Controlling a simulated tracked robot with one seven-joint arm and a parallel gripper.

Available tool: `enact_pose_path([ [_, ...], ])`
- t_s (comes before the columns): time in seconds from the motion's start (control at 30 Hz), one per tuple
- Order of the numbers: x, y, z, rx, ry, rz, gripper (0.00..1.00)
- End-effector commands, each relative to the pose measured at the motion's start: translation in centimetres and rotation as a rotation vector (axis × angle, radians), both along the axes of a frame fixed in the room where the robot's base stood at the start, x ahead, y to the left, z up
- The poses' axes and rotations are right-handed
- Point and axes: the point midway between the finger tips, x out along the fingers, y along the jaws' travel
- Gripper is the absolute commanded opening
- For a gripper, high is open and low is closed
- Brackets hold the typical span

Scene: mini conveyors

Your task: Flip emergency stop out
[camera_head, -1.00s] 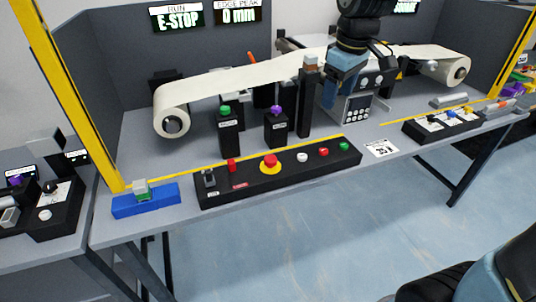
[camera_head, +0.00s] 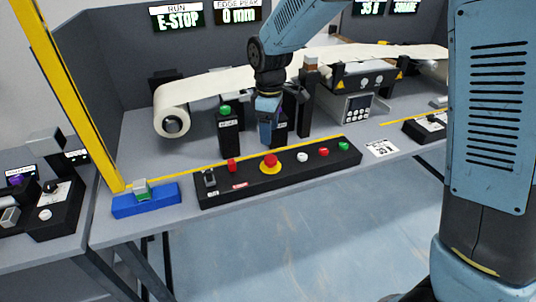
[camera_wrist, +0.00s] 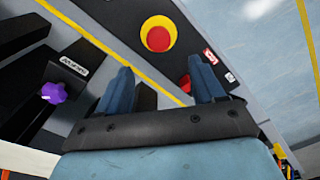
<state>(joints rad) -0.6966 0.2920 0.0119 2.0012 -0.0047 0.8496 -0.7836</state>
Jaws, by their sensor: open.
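The emergency stop (camera_head: 270,160) is a red mushroom button on a yellow ring, on the black control panel (camera_head: 320,161) at the table's front edge. In the wrist view the emergency stop (camera_wrist: 158,36) lies beyond my fingertips, near the top middle. My gripper (camera_head: 267,135) points down behind the panel, above and apart from the button. In the wrist view my gripper (camera_wrist: 163,82) shows two blue fingers spread apart with nothing between them. The display (camera_head: 178,22) at the back reads E-STOP.
A green-topped black post (camera_head: 228,137) stands left of my gripper. A yellow strip runs behind the panel. A blue block (camera_head: 146,202) lies left of the panel.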

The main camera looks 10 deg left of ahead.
Motion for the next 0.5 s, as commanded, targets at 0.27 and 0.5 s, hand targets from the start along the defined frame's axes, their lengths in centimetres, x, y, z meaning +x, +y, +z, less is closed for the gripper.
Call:
enact_pose_path([
  [0.27, 0.0, 0.0, -5.1, -0.002, 0.002, -0.001, 0.68],
  [0.5, 0.0, 0.0, -8.4, -0.001, 0.001, -0.001, 0.68],
])
